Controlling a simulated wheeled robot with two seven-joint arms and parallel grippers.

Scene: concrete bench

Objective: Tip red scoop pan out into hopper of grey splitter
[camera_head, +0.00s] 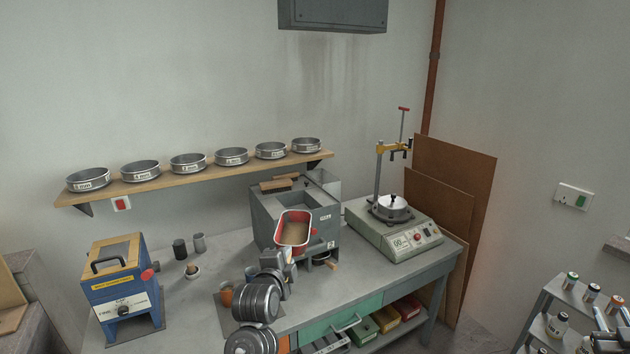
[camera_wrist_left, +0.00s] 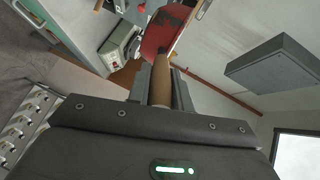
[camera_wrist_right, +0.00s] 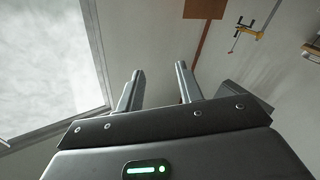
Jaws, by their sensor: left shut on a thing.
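The red scoop pan (camera_head: 281,238) is held up in front of the grey splitter (camera_head: 265,215), overlapping its front in the head view. Brown-grey material shows inside the pan, and its underside shows in the left wrist view (camera_wrist_left: 158,42). My left gripper (camera_head: 291,256) is shut on the pan's brown handle (camera_wrist_left: 161,88). The splitter's hopper (camera_head: 290,199) is open at the top, just behind the pan's far rim. Whether the pan touches the splitter cannot be told. My right gripper (camera_wrist_right: 158,76) is open and empty, away to the right (camera_head: 606,322).
A blue machine (camera_head: 118,290) stands at the bench's left, and a sieve shaker (camera_head: 394,235) is right of the splitter. A wall shelf (camera_head: 210,176) carries several sieves.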

